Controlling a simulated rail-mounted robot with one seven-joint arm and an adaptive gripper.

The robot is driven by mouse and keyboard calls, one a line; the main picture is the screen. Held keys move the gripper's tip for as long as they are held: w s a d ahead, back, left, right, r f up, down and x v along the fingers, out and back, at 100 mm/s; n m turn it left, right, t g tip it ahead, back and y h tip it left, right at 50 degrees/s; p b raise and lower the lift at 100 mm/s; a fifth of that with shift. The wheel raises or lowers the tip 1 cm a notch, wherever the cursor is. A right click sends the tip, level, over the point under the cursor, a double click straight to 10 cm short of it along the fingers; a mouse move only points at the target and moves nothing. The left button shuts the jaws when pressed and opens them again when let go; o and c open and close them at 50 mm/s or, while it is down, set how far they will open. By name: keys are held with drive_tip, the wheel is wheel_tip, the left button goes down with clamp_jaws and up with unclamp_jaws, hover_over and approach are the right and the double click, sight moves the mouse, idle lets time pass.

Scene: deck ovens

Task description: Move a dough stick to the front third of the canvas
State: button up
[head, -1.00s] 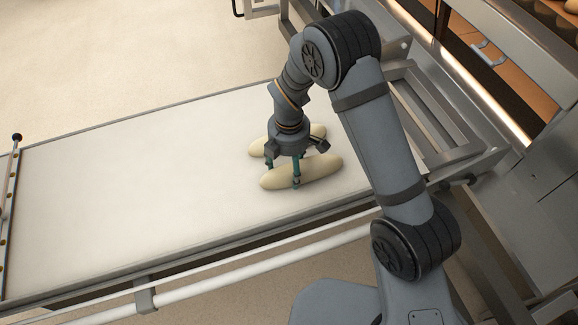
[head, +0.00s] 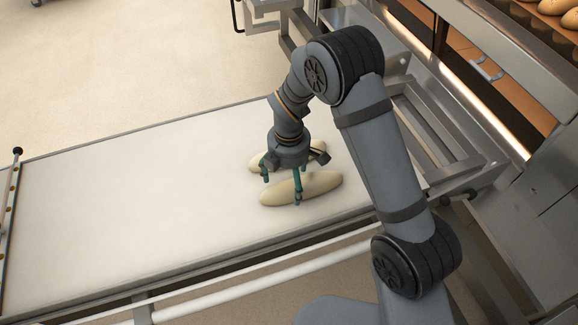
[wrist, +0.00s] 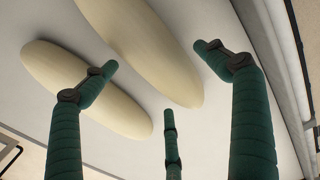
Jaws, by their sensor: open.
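Two pale, smooth dough sticks lie side by side on the white canvas (head: 130,195), near its right end. The nearer dough stick (head: 318,186) shows almost whole; the farther dough stick (head: 257,163) is partly hidden behind my gripper. My gripper (head: 282,190) is open, its green fingers pointing down over the dough. One finger overlaps the nearer stick in the head view; I cannot tell whether it touches. In the wrist view, the fingers stand apart with nothing between the tips. A shorter dough stick (wrist: 55,75) shows at left and a larger one (wrist: 150,45) at upper middle.
The canvas is bare to the left of the dough. A rail with a black knob (head: 17,152) stands at its left end. A metal frame (head: 425,120) and the oven front (head: 490,110) are on the right. Loaves (head: 556,7) sit at top right.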

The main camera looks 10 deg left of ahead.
wheel_tip(320, 180, up, 11)
drive_tip(key=p, duration=0.1)
drive_tip(key=shift+f, duration=0.15)
